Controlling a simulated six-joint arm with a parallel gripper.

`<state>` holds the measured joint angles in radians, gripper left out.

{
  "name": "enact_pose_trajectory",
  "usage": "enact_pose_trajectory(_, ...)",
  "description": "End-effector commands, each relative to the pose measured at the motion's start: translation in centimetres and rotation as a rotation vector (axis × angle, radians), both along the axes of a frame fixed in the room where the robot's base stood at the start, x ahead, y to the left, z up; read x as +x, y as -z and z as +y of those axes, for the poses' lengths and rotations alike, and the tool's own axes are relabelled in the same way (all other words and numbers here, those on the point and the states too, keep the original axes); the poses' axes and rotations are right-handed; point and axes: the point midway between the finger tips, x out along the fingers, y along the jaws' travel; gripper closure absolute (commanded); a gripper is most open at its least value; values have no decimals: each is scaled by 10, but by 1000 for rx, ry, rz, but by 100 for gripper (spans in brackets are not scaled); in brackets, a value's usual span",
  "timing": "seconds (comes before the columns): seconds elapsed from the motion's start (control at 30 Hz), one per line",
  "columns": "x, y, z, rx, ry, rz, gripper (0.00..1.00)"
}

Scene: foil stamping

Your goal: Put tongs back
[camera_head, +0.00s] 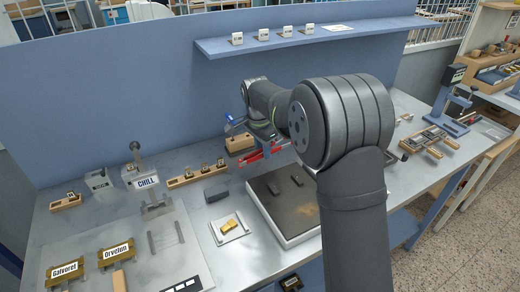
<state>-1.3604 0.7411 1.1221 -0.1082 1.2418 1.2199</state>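Long red tongs (252,157) lie across the picture just below my arm's wrist, at the back of the bench. My gripper (265,148) is at the tongs, mostly hidden by my own wrist. I cannot tell whether its fingers are closed on the tongs or only near them, or whether the tongs touch the bench.
A pale-rimmed tray (291,240) with dark blocks lies in front of the tongs. A small white dish (218,239) holds yellow pieces. A wooden rack (183,182) and a CHILL-labelled box (146,183) stand left. A blue shelf (330,38) hangs above. My arm hides the bench's middle right.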

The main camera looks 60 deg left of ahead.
Motion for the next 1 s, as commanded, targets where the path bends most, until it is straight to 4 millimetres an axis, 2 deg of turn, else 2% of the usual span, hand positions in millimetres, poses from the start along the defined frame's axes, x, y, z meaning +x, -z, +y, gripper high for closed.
enact_pose_trajectory(0.27, 0, 6, 0, -1, -4, -4, 78)
enact_pose_trajectory(1.0, 0, 60, 0, 0, -4, -4, 78)
